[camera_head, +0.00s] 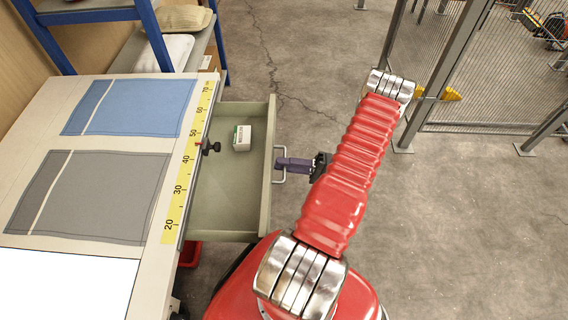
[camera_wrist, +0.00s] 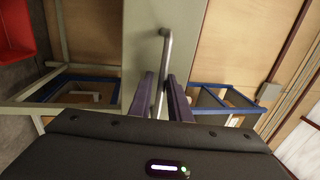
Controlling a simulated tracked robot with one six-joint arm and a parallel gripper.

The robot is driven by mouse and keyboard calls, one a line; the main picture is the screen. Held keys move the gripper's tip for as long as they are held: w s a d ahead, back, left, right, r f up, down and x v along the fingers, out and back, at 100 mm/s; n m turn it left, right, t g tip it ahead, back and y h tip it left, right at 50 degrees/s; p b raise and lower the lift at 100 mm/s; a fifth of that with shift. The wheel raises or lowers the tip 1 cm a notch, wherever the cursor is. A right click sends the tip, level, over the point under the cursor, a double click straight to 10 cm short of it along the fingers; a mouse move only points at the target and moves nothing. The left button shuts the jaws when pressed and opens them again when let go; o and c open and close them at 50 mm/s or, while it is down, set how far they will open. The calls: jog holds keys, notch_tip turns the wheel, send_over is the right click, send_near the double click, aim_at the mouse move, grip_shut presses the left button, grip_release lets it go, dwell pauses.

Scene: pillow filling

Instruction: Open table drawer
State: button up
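The table drawer (camera_head: 222,217) is pulled out from the right side of the table (camera_head: 100,160). Its inside is visible, with a small white and green box (camera_head: 242,138) in it. The metal handle (camera_head: 279,165) is on the drawer's outer front; the wrist view also shows the handle (camera_wrist: 165,50) upright against the pale drawer front (camera_wrist: 143,40). My gripper (camera_head: 287,165) is at the handle. In the wrist view, the two dark fingers of my gripper (camera_wrist: 161,85) stand on either side of the handle, with gaps between them and the bar.
Blue and grey fabric pieces (camera_head: 130,106) (camera_head: 92,195) lie on the tabletop beside a yellow ruler strip (camera_head: 187,170). A blue-framed shelf (camera_head: 150,30) stands behind. A wire-mesh fence (camera_head: 490,75) stands at the right. The floor (camera_head: 300,60) between is clear.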

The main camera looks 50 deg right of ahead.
jog(key=v, duration=1.3)
jog(key=shift+s, duration=0.15)
dwell(0.3)
jog(key=a+f+m+g, duration=0.3)
jog(key=a+m+g, duration=0.2)
jog(key=a+g, duration=0.1)
jog(key=w+a+r+n+g+h, duration=0.2)
jog(key=w+a+r+g+h, duration=0.15)
jog(key=r, duration=0.45)
jog(key=w+a+r+n+g+h, duration=0.2)
jog(key=w+a+r+n+g, duration=0.15)
jog(key=r, duration=0.35)
jog(key=w+a+r+n+g+h, duration=0.1)
jog(key=w+a+r+g+h, duration=0.3)
jog(key=r, duration=0.4)
jog(key=a+r+n+t+h, duration=0.1)
jog(key=a+r+n+t, duration=0.2)
jog(key=a+r, duration=0.5)
jog(key=a+r+n+t+h, duration=0.1)
jog(key=a+r+n+t, duration=0.2)
jog(key=a, duration=1.1)
notch_tip(320, 180, up, 6)
jog(key=w+n, duration=0.1)
jog(key=n, duration=0.2)
